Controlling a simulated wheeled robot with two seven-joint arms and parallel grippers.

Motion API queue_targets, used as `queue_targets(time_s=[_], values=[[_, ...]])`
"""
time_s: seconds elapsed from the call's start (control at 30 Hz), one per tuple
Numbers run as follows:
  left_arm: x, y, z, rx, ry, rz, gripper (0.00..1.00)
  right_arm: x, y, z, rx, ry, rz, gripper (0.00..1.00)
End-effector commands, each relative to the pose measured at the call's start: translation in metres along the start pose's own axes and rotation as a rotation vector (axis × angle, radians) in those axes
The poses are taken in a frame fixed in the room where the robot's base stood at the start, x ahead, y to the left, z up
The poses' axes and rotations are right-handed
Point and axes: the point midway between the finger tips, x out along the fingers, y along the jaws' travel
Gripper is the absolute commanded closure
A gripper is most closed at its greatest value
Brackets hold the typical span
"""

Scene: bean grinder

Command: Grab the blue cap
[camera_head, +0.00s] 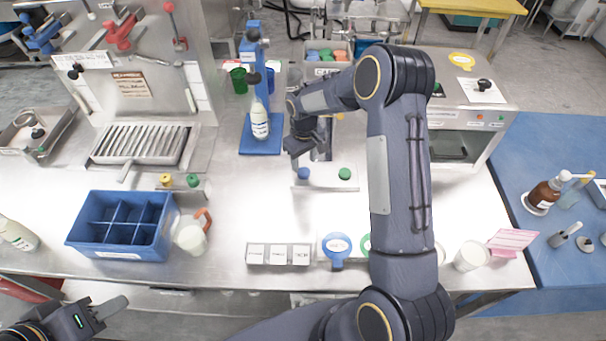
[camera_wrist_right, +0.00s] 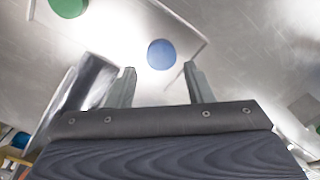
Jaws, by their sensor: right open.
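The blue cap (camera_head: 304,173) sits on a pale tray or plate (camera_head: 325,187) on the steel counter. In the right wrist view the blue cap (camera_wrist_right: 161,54) shows just beyond the fingertips, between their lines. My right gripper (camera_wrist_right: 160,72) is open and empty, and points at the cap. In the head view my right gripper (camera_head: 300,158) is just above and behind the cap, with the arm reaching in from the right. A green cap (camera_head: 345,174) lies to the right of the blue one. My left gripper (camera_head: 112,306) is at the lower left, off the counter; its fingers look closed together.
A blue stand with a bottle (camera_head: 260,122) is left of my right gripper.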

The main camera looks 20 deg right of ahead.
Motion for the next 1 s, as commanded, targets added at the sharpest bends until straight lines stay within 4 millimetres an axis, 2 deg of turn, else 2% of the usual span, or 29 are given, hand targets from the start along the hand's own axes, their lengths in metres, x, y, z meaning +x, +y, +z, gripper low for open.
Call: queue_targets(time_s=[0.03,0.2,0.47,0.73,1.0], values=[[0.006,-0.003,0.003,0.0,0.0,0.0,0.64,0.012,-0.001,0.002,0.0,-0.003,-0.001,0.53],[0.015,-0.007,0.008,0.0,0.0,0.0,0.64,0.037,-0.002,0.002,0.0,-0.002,-0.002,0.53],[0.015,-0.007,0.007,0.0,0.0,0.0,0.64,0.039,-0.002,0.002,0.0,0.0,-0.001,0.53],[0.015,-0.007,0.007,0.0,0.0,0.0,0.64,0.038,-0.002,0.002,0.0,0.0,-0.001,0.86],[0.015,-0.007,0.007,0.0,0.0,0.0,0.64,0.038,-0.002,0.002,0.0,0.0,-0.001,0.87]])
